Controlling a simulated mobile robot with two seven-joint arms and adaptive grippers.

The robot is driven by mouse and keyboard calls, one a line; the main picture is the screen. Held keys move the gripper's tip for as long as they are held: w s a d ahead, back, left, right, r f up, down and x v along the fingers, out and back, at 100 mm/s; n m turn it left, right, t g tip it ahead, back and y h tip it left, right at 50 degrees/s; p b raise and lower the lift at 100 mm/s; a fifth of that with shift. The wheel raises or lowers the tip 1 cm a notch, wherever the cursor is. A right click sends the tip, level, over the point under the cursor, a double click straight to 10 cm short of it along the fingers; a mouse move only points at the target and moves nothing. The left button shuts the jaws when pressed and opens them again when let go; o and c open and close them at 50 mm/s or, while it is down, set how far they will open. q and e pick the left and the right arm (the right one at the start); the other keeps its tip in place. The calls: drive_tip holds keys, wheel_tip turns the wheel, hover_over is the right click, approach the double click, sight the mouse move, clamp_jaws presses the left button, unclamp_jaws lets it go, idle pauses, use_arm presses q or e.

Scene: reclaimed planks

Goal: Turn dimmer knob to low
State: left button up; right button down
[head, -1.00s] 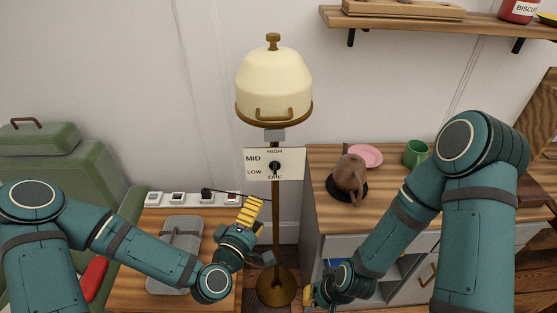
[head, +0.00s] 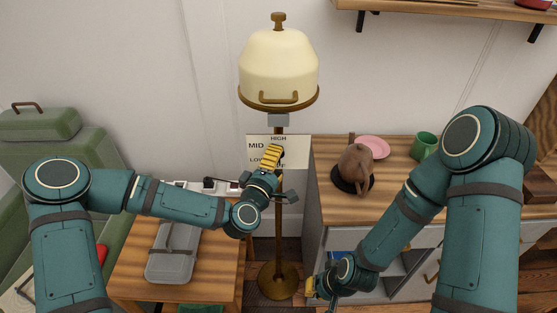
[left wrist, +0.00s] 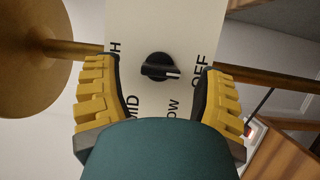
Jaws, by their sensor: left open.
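The dimmer knob (left wrist: 158,68) is black and round, on a white panel (head: 293,150) marked HIGH, MID, LOW and OFF. The panel is on the stand of a cream-shaded lamp (head: 279,65). In the left wrist view the knob's white mark points right, towards OFF. My left gripper (head: 272,156) is in front of the panel and hides the knob in the head view. Its yellow fingers are open, one on each side of the knob, with visible gaps. My right gripper (head: 318,287) is low by the cabinet; its jaw state is unclear.
A grey case (head: 172,260) lies on a wooden table at the left. A brown teapot (head: 356,165), pink plate (head: 372,147) and green mug (head: 424,145) stand on the cabinet at the right. A power strip (head: 230,187) is behind the left arm.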

use_arm(q)
drive_tip(key=shift+x, duration=0.95)
drive_tip(key=shift+s, duration=0.1)
drive_tip(key=c, duration=1.2)
drive_tip(key=shift+r, duration=0.1)
